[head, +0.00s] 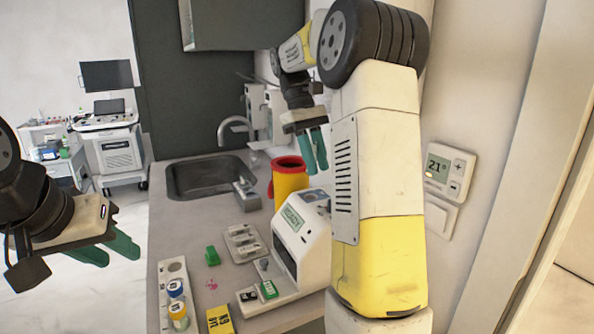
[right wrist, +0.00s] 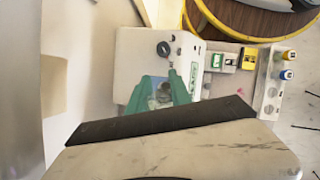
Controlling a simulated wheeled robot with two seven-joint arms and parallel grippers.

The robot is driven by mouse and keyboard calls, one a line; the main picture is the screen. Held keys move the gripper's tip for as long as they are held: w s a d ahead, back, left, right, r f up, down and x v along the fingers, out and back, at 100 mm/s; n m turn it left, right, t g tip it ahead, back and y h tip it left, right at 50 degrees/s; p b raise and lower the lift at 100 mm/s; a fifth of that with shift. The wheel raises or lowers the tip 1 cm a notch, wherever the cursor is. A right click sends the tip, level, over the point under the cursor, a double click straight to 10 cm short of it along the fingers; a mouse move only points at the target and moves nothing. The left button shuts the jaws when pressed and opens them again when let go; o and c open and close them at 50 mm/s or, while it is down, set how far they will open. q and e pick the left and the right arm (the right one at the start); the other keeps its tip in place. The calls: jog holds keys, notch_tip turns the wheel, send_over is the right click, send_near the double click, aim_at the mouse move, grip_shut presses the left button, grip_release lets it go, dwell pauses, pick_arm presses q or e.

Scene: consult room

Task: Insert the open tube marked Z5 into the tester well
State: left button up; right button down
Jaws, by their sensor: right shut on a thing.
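My right gripper (head: 314,152) is raised above the counter, beyond the white tester (head: 304,232), with its green fingers pointing down. In the right wrist view its fingers (right wrist: 162,88) are shut on a small pale, clear-looking thing (right wrist: 163,93), apparently the tube; I cannot read a mark on it. The tester (right wrist: 132,62) lies below, with a dark round opening (right wrist: 163,49), apparently the well, on its top, apart from the fingertips. The tester's screen reads READY. My left gripper (head: 108,250) is open and empty at the left, off the counter.
A rack (head: 172,272) holds blue-capped (head: 176,288) and yellow-capped (head: 179,310) tubes. A red-rimmed yellow bin (head: 288,182) stands behind the tester, near the sink (head: 208,178).

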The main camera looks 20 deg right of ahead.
jog(key=shift+f, duration=2.5)
jog(key=shift+f, duration=0.25)
jog(key=shift+f, duration=0.7)
jog(key=c, duration=1.1)
grip_release()
jog(key=v, duration=0.7)
jog(key=shift+w+r, duration=0.1)
jog(key=shift+r, duration=0.25)
